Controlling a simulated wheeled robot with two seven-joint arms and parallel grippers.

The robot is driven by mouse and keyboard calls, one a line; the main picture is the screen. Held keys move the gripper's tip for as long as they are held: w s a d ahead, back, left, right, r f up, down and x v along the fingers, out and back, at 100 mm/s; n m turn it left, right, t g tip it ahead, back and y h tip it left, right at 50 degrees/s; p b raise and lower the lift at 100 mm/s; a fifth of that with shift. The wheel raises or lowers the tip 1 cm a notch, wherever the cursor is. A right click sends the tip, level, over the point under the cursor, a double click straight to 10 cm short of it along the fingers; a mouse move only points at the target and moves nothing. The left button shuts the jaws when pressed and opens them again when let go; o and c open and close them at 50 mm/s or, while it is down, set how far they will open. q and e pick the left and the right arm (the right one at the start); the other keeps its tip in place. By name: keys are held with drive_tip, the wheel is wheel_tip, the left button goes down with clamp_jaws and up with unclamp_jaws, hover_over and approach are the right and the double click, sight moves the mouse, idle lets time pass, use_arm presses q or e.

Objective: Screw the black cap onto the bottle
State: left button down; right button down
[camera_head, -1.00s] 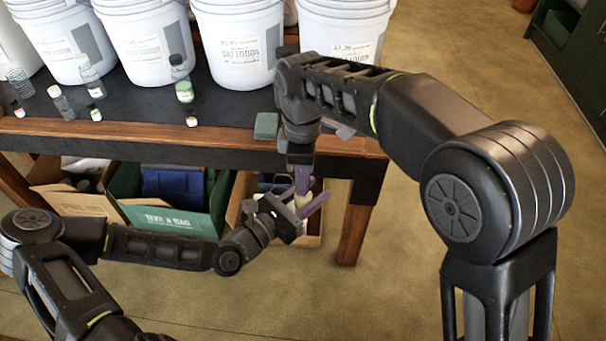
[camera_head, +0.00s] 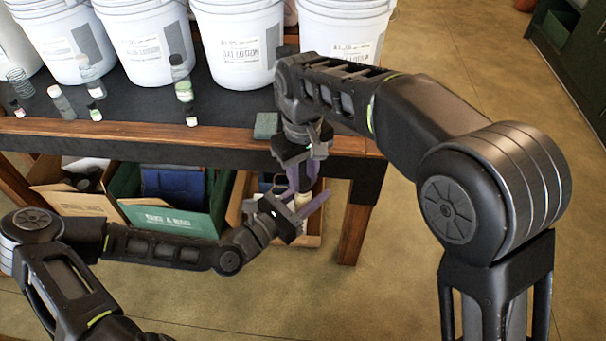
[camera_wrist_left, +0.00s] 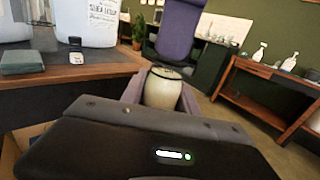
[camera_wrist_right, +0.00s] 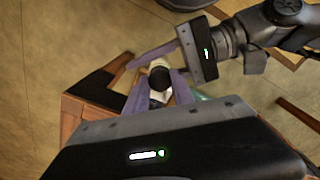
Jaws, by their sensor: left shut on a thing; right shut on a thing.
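The cream bottle (camera_wrist_left: 164,90) stands upright between the purple fingers of my left gripper (camera_head: 308,208), which is shut on it in front of the table's edge. The black cap (camera_wrist_right: 160,77) is at the bottle's top, between the purple fingers of my right gripper (camera_head: 304,178). The right gripper points down from above and is shut on the cap. In the left wrist view a purple finger of the right gripper hides most of the cap. How far the cap sits down on the bottle's neck cannot be told.
The dark table (camera_head: 150,112) carries several white buckets (camera_head: 238,45) and small bottles (camera_head: 184,92). A green block (camera_head: 266,125) lies near its front edge. Below are a green box (camera_head: 165,215) and other cartons, close behind my left arm. The floor on the right is open.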

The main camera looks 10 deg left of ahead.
drive_tip(key=m, duration=0.4)
drive_tip(key=c, duration=1)
unclamp_jaws()
wheel_tip(320, 180, up, 8)
drive_tip(key=shift+f, duration=0.25)
